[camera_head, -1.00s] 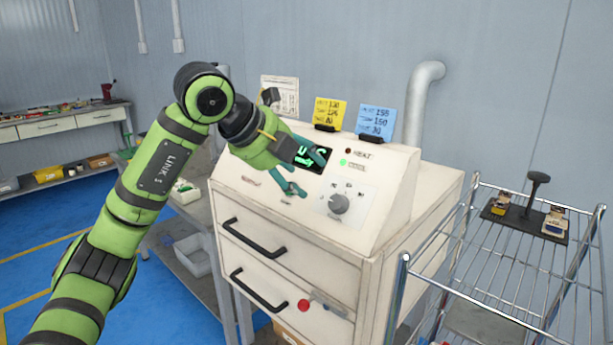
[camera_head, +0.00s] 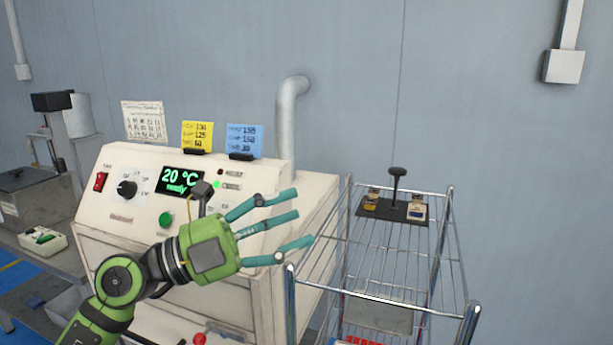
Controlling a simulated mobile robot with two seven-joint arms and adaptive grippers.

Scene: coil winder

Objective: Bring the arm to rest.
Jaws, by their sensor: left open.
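My left gripper (camera_head: 290,228) is open and empty, with its teal fingers spread and pointing right. It is in front of the right part of the cream machine (camera_head: 125,188), and the lowest finger reaches close to the wire rack's near left post. My green left arm (camera_head: 105,310) comes in from the lower left and hides part of the machine's front and drawers. The machine's display (camera_head: 180,179) reads 20 °C and "ready". My right gripper is not in view.
A wire rack (camera_head: 400,263) stands at the right, with a dark tray (camera_head: 386,209) and small items on top. Yellow (camera_head: 197,134) and blue (camera_head: 243,139) cards stand on the machine. A grey pipe (camera_head: 286,125) rises behind it. A bench is at the left.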

